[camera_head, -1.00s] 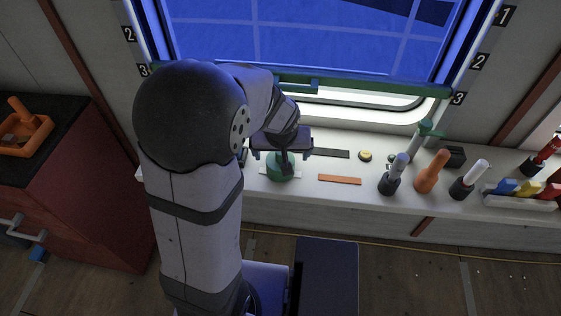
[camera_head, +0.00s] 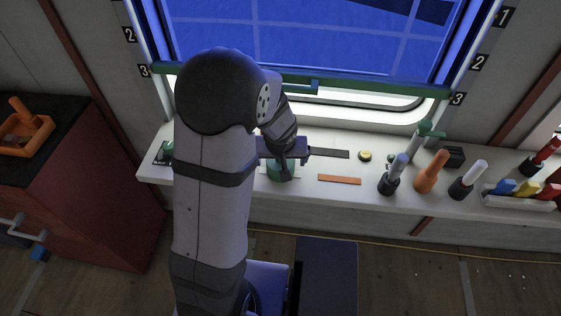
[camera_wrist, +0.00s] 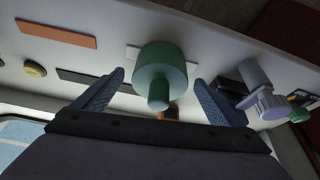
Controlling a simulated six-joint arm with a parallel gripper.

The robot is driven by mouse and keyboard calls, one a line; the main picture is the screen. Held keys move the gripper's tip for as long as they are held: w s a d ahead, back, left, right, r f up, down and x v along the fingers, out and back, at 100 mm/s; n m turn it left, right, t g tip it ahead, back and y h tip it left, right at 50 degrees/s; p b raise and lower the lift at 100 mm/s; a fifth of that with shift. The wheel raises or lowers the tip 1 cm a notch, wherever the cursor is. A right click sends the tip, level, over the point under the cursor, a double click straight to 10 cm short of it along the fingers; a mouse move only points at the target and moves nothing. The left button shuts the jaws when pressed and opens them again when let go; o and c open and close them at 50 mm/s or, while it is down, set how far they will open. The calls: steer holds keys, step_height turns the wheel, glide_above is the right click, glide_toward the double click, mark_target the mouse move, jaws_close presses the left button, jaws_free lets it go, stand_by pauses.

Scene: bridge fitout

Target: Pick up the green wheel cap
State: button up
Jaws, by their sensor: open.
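The green wheel cap (camera_wrist: 160,68) is a round green disc with a smaller knob on its face. In the wrist view it lies between the two fingers of my gripper (camera_wrist: 160,100), with a gap on each side. In the head view the cap (camera_head: 281,172) stands on the white ledge, partly hidden by my gripper (camera_head: 283,155), which is at it from above. My gripper is open and holds nothing.
The white ledge (camera_head: 358,192) also bears an orange strip (camera_head: 340,180), a dark strip (camera_head: 328,153) and a yellow button (camera_head: 365,155). Several upright levers, one orange (camera_head: 432,170), stand to the right. A grey fitting (camera_wrist: 262,90) is close beside one finger.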

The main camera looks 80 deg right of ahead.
steer(key=shift+x, duration=0.9)
steer(key=c, duration=1.2)
steer(key=shift+c, duration=0.2)
step_height(320, 180, up, 10)
steer(key=shift+r+p, duration=0.1)
steer(key=shift+p, duration=0.5)
